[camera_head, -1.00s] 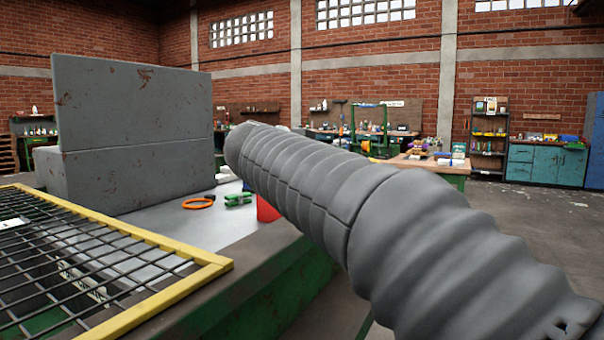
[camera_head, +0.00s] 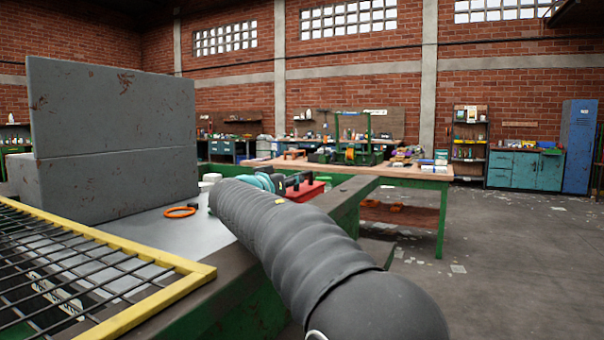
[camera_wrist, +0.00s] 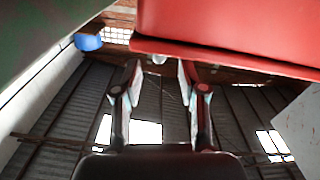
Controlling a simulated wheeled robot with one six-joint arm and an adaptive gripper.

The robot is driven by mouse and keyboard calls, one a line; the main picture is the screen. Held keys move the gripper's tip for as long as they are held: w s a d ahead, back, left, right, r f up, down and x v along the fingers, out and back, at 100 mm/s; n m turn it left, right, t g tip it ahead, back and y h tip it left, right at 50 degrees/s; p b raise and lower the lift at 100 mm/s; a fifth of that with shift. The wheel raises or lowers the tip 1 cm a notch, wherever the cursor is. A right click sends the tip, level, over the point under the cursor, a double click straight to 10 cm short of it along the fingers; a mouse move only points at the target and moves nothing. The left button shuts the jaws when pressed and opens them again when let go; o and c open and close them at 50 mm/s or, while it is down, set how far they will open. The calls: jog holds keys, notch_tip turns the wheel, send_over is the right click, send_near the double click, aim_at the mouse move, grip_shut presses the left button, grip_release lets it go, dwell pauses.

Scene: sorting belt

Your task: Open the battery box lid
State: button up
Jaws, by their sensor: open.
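A red box (camera_head: 306,192) stands on the metal-topped workbench, mostly hidden behind my arm in the head view. In the wrist view a red body with a projecting rim (camera_wrist: 230,58) fills the upper right, very close. I take it for the battery box, but cannot tell its lid from its body. My gripper (camera_wrist: 158,78) is open and empty in the wrist view. Its two fingertips point up toward the underside of the red rim; whether they touch it is unclear. In the head view my arm hides the fingers.
A large grey box with a tall upright panel (camera_head: 110,115) stands at the left of the bench. A yellow-framed wire grid (camera_head: 140,312) is in front of it. An orange ring (camera_head: 180,211) lies on the metal top (camera_head: 150,229).

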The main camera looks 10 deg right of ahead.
jog(key=p+x, duration=0.2)
jog(key=x, duration=0.5)
jog(key=shift+d, duration=0.15)
grip_shut()
